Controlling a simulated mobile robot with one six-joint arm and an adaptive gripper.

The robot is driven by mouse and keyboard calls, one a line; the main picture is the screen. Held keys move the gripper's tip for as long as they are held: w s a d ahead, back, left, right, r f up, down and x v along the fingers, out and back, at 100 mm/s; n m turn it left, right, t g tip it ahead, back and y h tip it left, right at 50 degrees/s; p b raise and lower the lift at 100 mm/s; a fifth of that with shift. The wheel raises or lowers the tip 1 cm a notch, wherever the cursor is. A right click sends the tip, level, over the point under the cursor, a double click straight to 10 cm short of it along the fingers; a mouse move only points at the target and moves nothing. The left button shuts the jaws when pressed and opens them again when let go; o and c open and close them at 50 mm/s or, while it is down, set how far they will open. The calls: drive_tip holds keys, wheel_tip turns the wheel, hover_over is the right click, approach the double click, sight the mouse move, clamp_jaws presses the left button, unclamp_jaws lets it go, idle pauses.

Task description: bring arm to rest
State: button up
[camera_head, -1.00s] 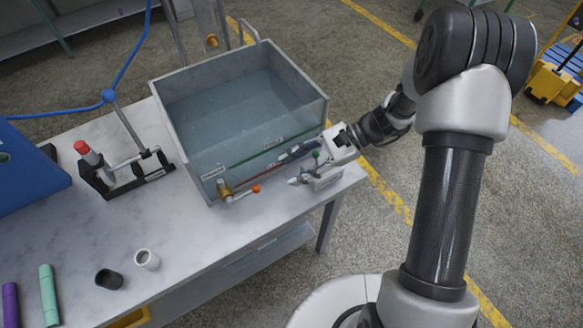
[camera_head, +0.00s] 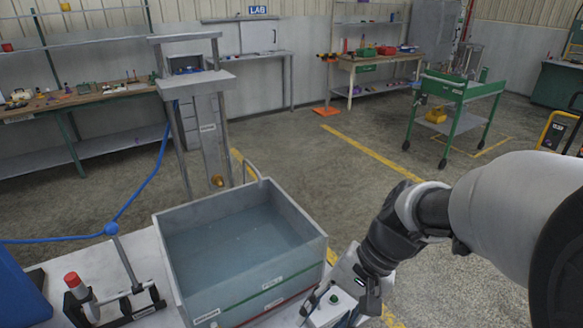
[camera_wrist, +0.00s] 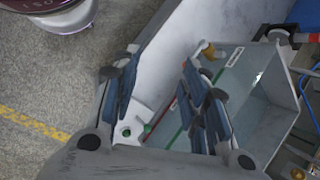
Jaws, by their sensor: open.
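My gripper (camera_wrist: 162,62) is open, with its two dark-padded fingers spread apart and nothing visible between them. In the head view my arm comes in from the right and its wrist bends down beside the right front corner of a water tank (camera_head: 184,281). The fingertips are hard to make out there. A small white box with a green button (camera_head: 335,298) shows beside the tank, close to the gripper. In the wrist view the grey tank (camera_wrist: 272,128) lies to the right, partly behind one finger.
A stand with a red-capped part (camera_head: 72,280) is left of the tank. A blue hose (camera_head: 146,188) runs behind it. A green cart (camera_head: 462,92) and workbenches stand farther back. Open floor lies behind and right of the tank.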

drive_tip(key=s+d+r+n+t+h, duration=0.5)
drive_tip(key=s+d+r+t, duration=0.1)
drive_tip(key=s+d+r, duration=0.1)
drive_tip(key=shift+s+d+n+h, duration=0.35)
drive_tip(key=shift+s+d, duration=0.35)
drive_tip(key=shift+s, duration=0.35)
idle(0.9)
